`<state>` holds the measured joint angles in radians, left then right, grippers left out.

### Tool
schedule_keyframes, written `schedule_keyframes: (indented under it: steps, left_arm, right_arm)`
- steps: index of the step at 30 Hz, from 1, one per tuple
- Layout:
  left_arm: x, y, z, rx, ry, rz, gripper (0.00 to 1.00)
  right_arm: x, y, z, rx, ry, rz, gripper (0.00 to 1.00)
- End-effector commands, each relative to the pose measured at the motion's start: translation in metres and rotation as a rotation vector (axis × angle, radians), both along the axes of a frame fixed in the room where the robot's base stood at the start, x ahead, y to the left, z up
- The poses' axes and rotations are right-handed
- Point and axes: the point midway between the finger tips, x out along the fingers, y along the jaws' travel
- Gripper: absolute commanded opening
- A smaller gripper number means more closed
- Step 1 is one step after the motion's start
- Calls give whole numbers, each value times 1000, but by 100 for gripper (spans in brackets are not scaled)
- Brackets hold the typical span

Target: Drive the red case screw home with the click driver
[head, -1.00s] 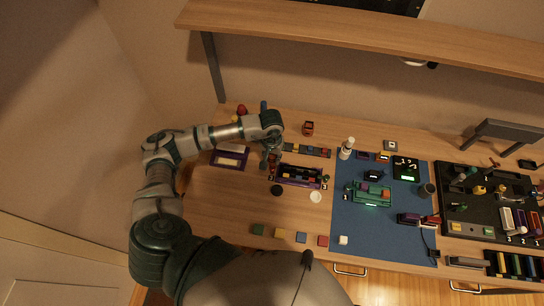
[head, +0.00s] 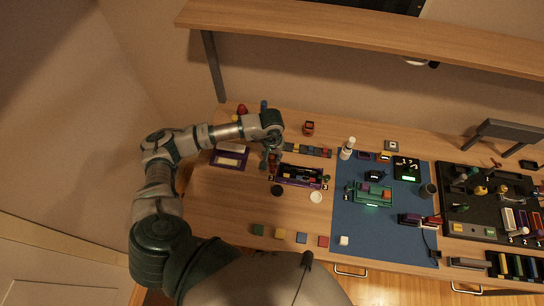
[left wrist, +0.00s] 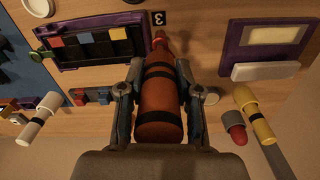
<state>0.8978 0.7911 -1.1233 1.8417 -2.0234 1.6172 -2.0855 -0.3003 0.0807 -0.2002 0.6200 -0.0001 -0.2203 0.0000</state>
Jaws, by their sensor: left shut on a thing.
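My left gripper (head: 269,157) is over the left part of the table, at the left end of a purple-edged case (head: 300,183). In the left wrist view the gripper (left wrist: 155,85) is shut on an orange-red driver (left wrist: 158,118) with black bands. The driver's narrow red end points toward the top of that view, near a tag marked 3. I cannot make out the red case screw in either view. My right gripper is not in view.
A purple-framed tray (head: 229,162) lies left of the gripper. A yellow-capped tool (left wrist: 252,106), a white-capped one (left wrist: 39,119) and a red-tipped piece (left wrist: 235,128) are near the hand. A blue mat (head: 349,228) with a green fixture lies right. The front left table is mostly clear.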

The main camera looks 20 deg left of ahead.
Motion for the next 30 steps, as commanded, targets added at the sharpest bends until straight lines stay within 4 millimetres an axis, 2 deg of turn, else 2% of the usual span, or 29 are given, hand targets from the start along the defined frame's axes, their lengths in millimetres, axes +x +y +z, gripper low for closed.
schedule_keyframes:
  steps: [30]
  left_arm:
    - [0, 0, -9, 0, -1, 0, 0]
  right_arm:
    - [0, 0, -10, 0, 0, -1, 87]
